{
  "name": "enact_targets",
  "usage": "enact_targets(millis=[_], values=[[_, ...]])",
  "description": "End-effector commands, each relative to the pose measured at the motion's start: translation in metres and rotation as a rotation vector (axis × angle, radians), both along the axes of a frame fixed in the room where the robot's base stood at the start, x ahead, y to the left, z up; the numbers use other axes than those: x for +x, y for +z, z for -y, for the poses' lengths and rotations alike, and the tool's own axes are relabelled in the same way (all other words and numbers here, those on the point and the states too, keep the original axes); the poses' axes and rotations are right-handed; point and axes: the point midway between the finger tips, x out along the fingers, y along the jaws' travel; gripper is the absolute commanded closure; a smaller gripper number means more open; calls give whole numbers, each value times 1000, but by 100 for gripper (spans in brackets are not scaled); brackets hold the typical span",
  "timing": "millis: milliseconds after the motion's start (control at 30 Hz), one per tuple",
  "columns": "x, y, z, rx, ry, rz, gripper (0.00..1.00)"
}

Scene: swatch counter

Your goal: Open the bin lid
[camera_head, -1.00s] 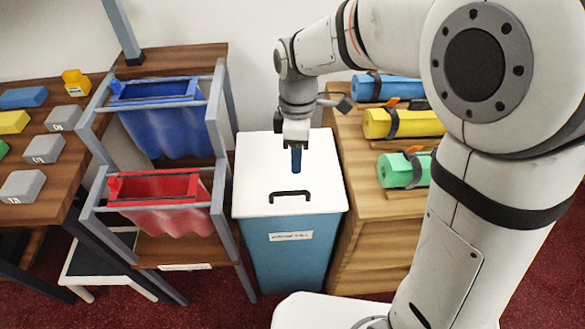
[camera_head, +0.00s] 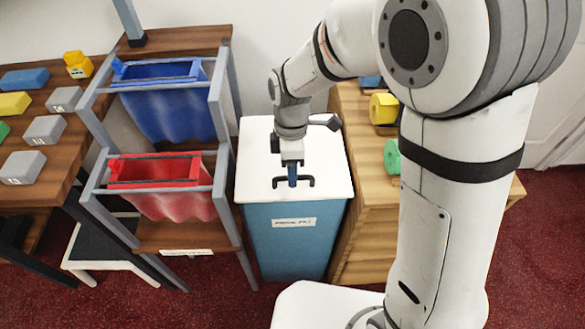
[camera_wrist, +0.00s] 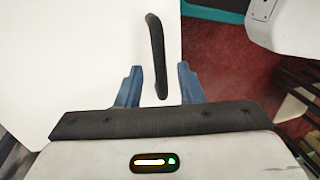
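The bin (camera_head: 290,240) is a blue box with a white lid (camera_head: 255,160), and the lid is closed. A black bar handle (camera_head: 308,182) stands near the lid's front edge; it also shows in the wrist view (camera_wrist: 156,50). My gripper (camera_head: 292,182) points down over the lid at the handle. In the wrist view my gripper (camera_wrist: 158,88) is open, with one blue finger on each side of the handle's near end. The fingers appear apart from the handle. I cannot tell their exact height over the lid.
A rack with a blue fabric bin (camera_head: 165,105) and a red one (camera_head: 165,185) stands left of the bin. A wooden cabinet (camera_head: 365,215) with coloured rolls stands close on the right. A table (camera_head: 60,150) with blocks is at far left.

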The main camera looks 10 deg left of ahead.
Motion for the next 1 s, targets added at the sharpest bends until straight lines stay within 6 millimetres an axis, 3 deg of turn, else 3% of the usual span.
enact_targets(millis=[67,467,1000], values=[[0,0,0,0,0,0,68],[0,0,0,0,0,0,100],[2,4,1,-3,-4,-8,100]])
